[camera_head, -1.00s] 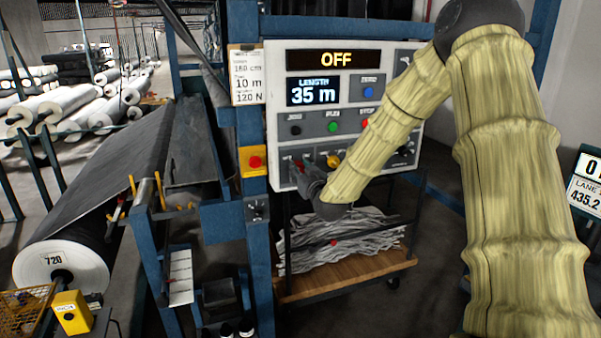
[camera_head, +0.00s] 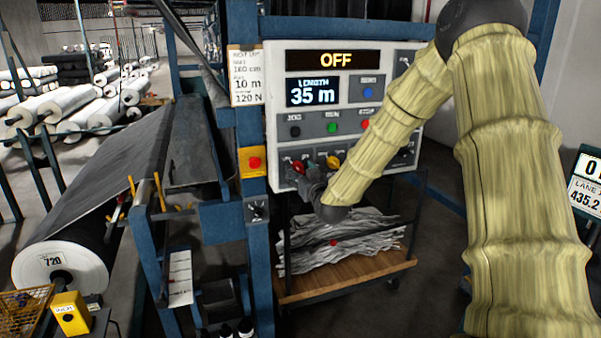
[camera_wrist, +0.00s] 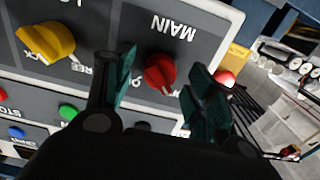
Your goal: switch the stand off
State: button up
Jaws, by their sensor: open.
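The stand's control panel (camera_head: 280,120) is grey, with a top display (camera_head: 335,60) reading OFF and a length screen (camera_head: 313,92) reading 35 m. In the wrist view a red rotary knob (camera_wrist: 160,74) sits beside the label MAIN (camera_wrist: 173,27). My gripper (camera_wrist: 160,85) is open, with one dark green finger on each side of the red knob; I cannot tell whether they touch it. In the head view my gripper (camera_head: 302,172) is at the panel's lower left and small. The red knob also shows there (camera_head: 298,167), partly covered.
A yellow knob (camera_wrist: 46,42) is beside the red one on the panel. A red emergency button (camera_head: 254,162) in a yellow box is left of the panel. A cart (camera_head: 340,283) with grey scraps stands below. A large grey roll (camera_head: 62,265) is at left.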

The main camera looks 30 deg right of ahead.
jog(key=v, duration=1.1)
jog(key=shift+s, duration=0.15)
jog(key=shift+d, duration=0.1)
jog(key=shift+f, duration=0.15)
